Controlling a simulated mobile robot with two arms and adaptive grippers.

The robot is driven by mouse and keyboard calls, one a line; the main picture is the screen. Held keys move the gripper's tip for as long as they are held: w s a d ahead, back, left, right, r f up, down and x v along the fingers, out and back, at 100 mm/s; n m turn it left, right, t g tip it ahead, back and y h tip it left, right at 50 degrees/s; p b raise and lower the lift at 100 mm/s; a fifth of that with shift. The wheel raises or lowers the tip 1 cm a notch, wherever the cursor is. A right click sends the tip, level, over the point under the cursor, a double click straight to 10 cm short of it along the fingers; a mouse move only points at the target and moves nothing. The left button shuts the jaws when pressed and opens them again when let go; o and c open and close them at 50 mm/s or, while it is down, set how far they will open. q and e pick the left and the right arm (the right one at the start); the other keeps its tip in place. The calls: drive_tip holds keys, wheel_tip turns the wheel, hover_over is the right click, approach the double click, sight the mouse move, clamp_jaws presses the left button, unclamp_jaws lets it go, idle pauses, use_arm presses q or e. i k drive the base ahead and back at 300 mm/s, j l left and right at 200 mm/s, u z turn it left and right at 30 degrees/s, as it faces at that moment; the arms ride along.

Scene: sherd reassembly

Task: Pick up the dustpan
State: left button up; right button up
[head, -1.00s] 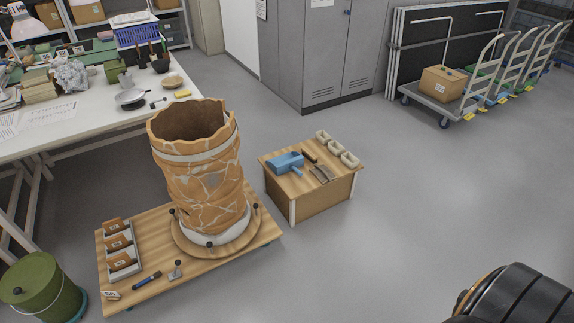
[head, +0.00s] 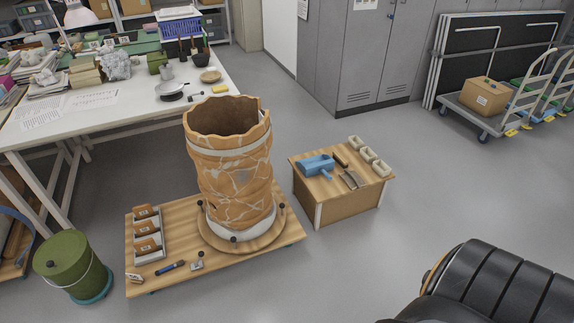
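The blue dustpan (head: 316,165) lies on top of a low wooden box (head: 338,207), right of the large reassembled clay vessel. Its short handle points toward the front right. A brush (head: 349,179) lies just right of it on the same top. Neither gripper shows in the head view. A black rounded part of my own body fills the lower right corner, well apart from the box.
The cracked vessel (head: 233,172) stands on a low wooden platform (head: 160,279) beside the box. Several small pale trays (head: 369,155) line the box's right edge. A green bin (head: 68,264) stands at left. Grey floor (head: 455,190) right of the box is clear.

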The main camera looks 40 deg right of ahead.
sight(311, 166)
drive_tip(key=l+u, duration=0.45)
drive_tip(key=l, duration=0.35)
drive_tip(key=l+u, duration=0.4)
drive_tip(key=l, duration=0.45)
